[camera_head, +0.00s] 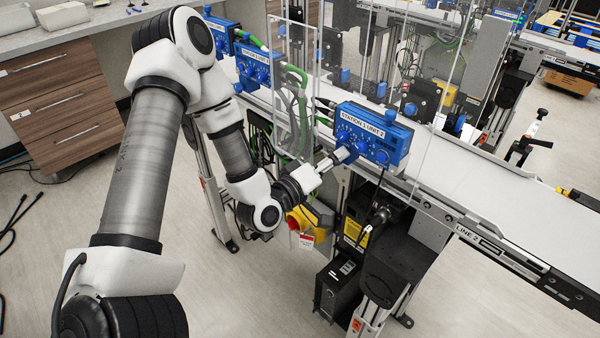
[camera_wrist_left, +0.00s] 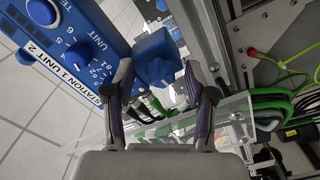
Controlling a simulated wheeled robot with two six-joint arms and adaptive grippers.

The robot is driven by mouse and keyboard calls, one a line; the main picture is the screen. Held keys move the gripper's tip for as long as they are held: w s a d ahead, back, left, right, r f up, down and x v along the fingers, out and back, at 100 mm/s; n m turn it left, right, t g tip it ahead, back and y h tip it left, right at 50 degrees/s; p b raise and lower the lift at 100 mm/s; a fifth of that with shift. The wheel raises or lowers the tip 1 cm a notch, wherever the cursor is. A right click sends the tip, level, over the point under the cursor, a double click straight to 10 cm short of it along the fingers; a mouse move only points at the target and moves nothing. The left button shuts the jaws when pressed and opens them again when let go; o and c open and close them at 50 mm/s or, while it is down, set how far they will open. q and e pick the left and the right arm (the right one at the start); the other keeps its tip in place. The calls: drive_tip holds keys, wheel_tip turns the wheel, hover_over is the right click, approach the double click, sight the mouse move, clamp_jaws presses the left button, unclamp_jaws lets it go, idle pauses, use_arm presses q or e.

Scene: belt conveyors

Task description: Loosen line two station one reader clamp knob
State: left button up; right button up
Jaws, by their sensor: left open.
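My left gripper (camera_head: 342,157) is at the lower left of the blue box labelled Station 1 Unit 2 (camera_head: 398,142), beside the Line 2 conveyor. In the left wrist view my left gripper (camera_wrist_left: 158,75) is open, with one finger on each side of a blue knob (camera_wrist_left: 155,47). I cannot tell whether either finger touches the knob. The label on the blue box (camera_wrist_left: 50,112) is readable at the left. Nothing visible names this knob as the reader clamp knob. My right gripper is not in view.
Another blue station box (camera_head: 258,70) stands farther back along the line. Clear panels (camera_head: 440,70) rise above the conveyor (camera_head: 500,180). A red button (camera_head: 293,222) on a yellow housing sits below my left wrist. Green cables (camera_wrist_left: 275,98) run near the right finger.

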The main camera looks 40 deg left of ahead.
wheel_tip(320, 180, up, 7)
drive_tip(key=p, duration=0.6)
use_arm(q)
drive_tip(key=s+m+b, duration=0.2)
drive_tip(key=s+m, duration=0.6)
drive_tip(key=s+d+f+m+g+h+b, duration=0.1)
drive_tip(key=s+d+f+g+b, duration=0.2)
drive_tip(key=f, duration=0.6)
drive_tip(key=d+f+m+g+h+b, duration=0.1)
drive_tip(key=d+f+g+b, duration=0.3)
drive_tip(key=f, duration=0.6)
drive_tip(key=s+d+f+g+y+b, duration=0.1)
drive_tip(key=s+f+g+b, duration=0.2)
drive_tip(key=s+f+g, duration=0.4)
drive_tip(key=s+f, duration=0.3)
drive_tip(key=f, duration=0.3)
drive_tip(key=shift+d+f+m+y+b, duration=0.15)
drive_tip(key=shift+d+m+y+b, duration=0.1)
drive_tip(key=shift+m+y+b, duration=0.05)
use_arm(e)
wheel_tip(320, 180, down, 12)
use_arm(q)
drive_tip(key=shift+s, duration=0.1)
